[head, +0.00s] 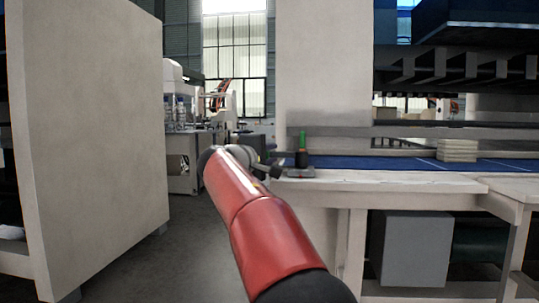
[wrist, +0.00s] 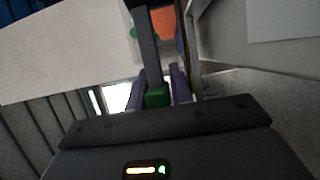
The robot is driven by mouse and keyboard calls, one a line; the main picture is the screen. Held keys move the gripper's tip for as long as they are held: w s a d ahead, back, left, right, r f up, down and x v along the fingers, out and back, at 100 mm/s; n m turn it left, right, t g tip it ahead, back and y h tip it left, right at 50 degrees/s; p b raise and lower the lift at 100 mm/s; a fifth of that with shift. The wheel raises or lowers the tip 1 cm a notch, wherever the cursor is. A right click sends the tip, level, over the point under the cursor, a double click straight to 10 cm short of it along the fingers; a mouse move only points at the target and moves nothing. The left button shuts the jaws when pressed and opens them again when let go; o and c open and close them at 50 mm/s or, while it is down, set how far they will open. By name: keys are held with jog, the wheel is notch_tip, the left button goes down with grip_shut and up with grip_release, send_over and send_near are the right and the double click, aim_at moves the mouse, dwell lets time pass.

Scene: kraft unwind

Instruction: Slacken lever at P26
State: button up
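In the head view a short upright handle with a green top (head: 302,140) and a dark lower part stands on a small grey plate (head: 300,173) at the left end of the bench. My gripper (head: 276,170) is small and dark there, just left of the handle's foot. In the wrist view my two purple fingers (wrist: 159,84) stand apart. A dark bar (wrist: 149,50) with a green end (wrist: 157,97) runs down between them. I cannot tell whether the fingers press on it. No P26 label is readable.
The pale bench top (head: 400,183) with a blue surface (head: 350,163) runs to the right. A large pale cabinet (head: 95,130) stands close on the left. A grey box (head: 415,248) is under the bench. Open floor (head: 195,240) lies between cabinet and bench.

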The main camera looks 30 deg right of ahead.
grip_shut()
jog(key=shift+f, duration=0.1)
jog(key=shift+s+a+n+t+y+b, duration=0.15)
jog(key=shift+s+n+t+y+b, duration=0.15)
jog(key=shift+t+b, duration=0.25)
jog(key=shift+s+a+n+t+y+b, duration=0.15)
jog(key=shift+a+n+t+y+b, duration=0.1)
jog(key=shift+n+t+y+b, duration=0.2)
jog(key=shift+o, duration=2.3)
grip_release()
jog(key=b+v, duration=0.1)
jog(key=v, duration=0.6)
jog(key=shift+s+a+b, duration=0.25)
jog(key=shift+a+b, duration=0.05)
